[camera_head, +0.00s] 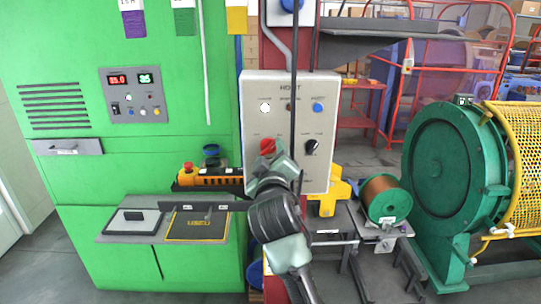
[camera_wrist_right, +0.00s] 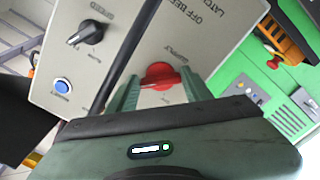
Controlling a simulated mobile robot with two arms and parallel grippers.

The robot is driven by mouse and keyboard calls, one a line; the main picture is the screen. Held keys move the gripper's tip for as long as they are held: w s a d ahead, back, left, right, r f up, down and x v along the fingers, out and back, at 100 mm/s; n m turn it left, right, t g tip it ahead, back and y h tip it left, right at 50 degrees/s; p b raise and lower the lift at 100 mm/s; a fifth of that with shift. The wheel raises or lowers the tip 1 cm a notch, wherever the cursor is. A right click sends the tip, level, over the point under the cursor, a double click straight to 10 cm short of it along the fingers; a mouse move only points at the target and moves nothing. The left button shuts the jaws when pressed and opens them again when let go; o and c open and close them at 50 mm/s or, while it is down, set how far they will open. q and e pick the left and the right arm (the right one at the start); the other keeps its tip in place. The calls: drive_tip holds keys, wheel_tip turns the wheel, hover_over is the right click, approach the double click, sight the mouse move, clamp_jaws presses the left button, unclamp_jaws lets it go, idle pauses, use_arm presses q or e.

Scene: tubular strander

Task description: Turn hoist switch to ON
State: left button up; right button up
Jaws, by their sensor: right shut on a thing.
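The grey HOIST panel (camera_head: 262,88) hangs at the centre of the head view, and its face fills much of the right wrist view (camera_wrist_right: 190,40). Its red rotary switch (camera_head: 267,145) is at the lower left of the panel; in the right wrist view the red handle (camera_wrist_right: 160,75) lies between the fingers. My right gripper (camera_head: 272,156) is at the panel, shut on this red switch. The handle lies roughly crosswise between the fingers in the wrist view. The switch's position labels are too small or hidden to read surely. My left gripper is not in view.
A black knob (camera_head: 311,146) and a blue button (camera_head: 317,107) sit right of the switch. A dark cable (camera_head: 294,60) hangs down across the panel. An orange pendant (camera_head: 212,180) lies left, by the green cabinet (camera_head: 190,120). A green spool (camera_head: 385,200) stands right.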

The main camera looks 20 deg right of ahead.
drive_tip(key=shift+f, duration=0.1)
drive_tip(key=o, duration=1.4)
drive_tip(key=shift+c, duration=0.2)
drive_tip(key=shift+s, duration=0.1)
drive_tip(key=shift+s+a, duration=0.1)
drive_tip(key=shift+s, duration=0.15)
drive_tip(key=b+v, duration=0.2)
drive_tip(key=v, duration=0.5)
drive_tip(key=shift+b, duration=0.3)
